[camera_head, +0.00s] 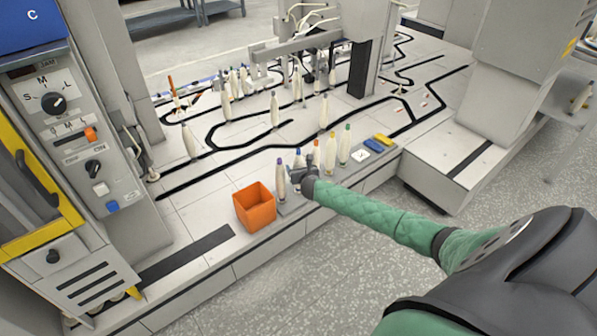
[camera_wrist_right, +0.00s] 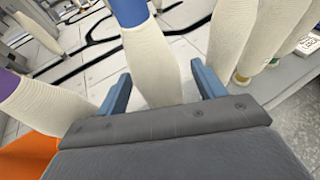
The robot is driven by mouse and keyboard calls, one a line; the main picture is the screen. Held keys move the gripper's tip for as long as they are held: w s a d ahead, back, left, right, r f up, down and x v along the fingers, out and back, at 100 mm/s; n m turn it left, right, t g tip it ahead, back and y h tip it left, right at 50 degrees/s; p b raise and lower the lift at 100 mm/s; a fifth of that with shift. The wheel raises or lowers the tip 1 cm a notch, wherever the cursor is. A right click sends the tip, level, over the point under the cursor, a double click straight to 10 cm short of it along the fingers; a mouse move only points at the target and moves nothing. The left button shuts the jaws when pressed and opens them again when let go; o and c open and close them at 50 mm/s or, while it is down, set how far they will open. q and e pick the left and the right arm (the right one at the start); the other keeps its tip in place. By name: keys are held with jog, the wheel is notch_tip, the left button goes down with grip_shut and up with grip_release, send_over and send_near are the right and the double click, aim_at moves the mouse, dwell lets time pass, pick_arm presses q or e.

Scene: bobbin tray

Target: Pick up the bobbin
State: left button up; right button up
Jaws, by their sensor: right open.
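A row of cream bobbins with coloured tips stands on a tray (camera_head: 292,206) at the platform's front edge. My right gripper (camera_head: 300,175) is at this row. In the right wrist view the open gripper (camera_wrist_right: 160,88) has one blue-grey finger on each side of a blue-tipped bobbin (camera_wrist_right: 151,66), with gaps beside it. In the head view that bobbin (camera_head: 298,157) is partly hidden by the gripper. A purple-tipped bobbin (camera_head: 280,180) stands to its left, and an orange-tipped one (camera_head: 316,155) to its right. My left gripper is not in view.
An orange bin (camera_head: 254,207) stands left of the row. Yellow- and green-tipped bobbins (camera_head: 344,146) stand close on the right, beside a white label (camera_head: 360,155). More bobbins stand along black tracks behind. A control panel (camera_head: 75,130) is at the left.

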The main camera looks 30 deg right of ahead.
jog(key=shift+w, duration=0.2)
jog(key=c, duration=1.1)
